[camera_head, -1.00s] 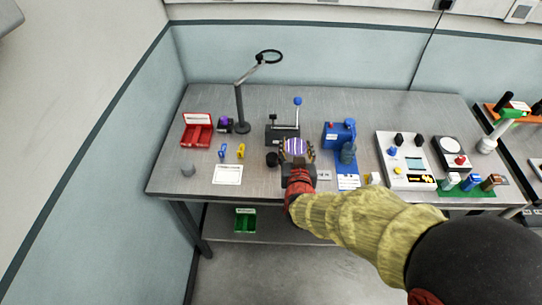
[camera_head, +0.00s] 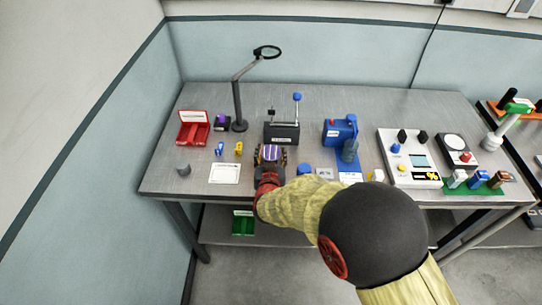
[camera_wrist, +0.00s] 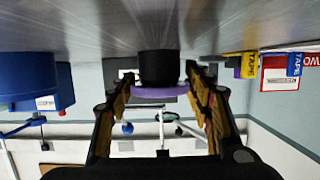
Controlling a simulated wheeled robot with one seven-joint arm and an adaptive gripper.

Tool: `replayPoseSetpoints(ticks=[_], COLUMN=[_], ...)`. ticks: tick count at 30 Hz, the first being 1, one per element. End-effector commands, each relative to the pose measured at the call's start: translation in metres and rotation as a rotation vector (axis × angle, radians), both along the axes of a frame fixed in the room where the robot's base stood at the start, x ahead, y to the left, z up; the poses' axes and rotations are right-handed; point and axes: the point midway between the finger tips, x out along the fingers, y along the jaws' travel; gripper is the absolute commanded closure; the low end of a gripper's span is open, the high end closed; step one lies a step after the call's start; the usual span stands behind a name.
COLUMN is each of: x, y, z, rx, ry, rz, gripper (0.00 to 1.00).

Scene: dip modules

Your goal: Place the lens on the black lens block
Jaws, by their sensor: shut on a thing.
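My gripper (camera_head: 269,156) is shut on a flat purple lens (camera_head: 269,151). In the wrist view the lens (camera_wrist: 160,92) spans the gap between the fingers. The black lens block (camera_wrist: 158,66) is a short dark cylinder in the inverted wrist view, straight ahead between the fingertips. The lens appears right at the block's top end; I cannot tell whether they touch. In the head view my gripper hides the block.
A black lever press (camera_head: 282,132) stands just behind my gripper. A blue machine (camera_head: 340,133) is to the right, and a blue round thing (camera_head: 304,169) is nearer. Tape rolls (camera_head: 239,149), a red box (camera_head: 194,131) and a magnifier stand (camera_head: 239,125) are left.

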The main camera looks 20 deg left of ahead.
Motion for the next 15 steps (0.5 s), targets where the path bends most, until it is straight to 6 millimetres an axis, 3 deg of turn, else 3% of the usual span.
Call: replayPoseSetpoints(ticks=[11, 12, 15], x=[0.0005, 0.0005, 0.0005], y=[0.0002, 0.0002, 0.0002], z=[-0.0029, -0.0023, -0.0019], rx=[0.0, 0.0, 0.0], ry=[-0.002, -0.002, -0.002], rz=[0.0, 0.0, 0.0], gripper=[0.66, 0.47, 0.42])
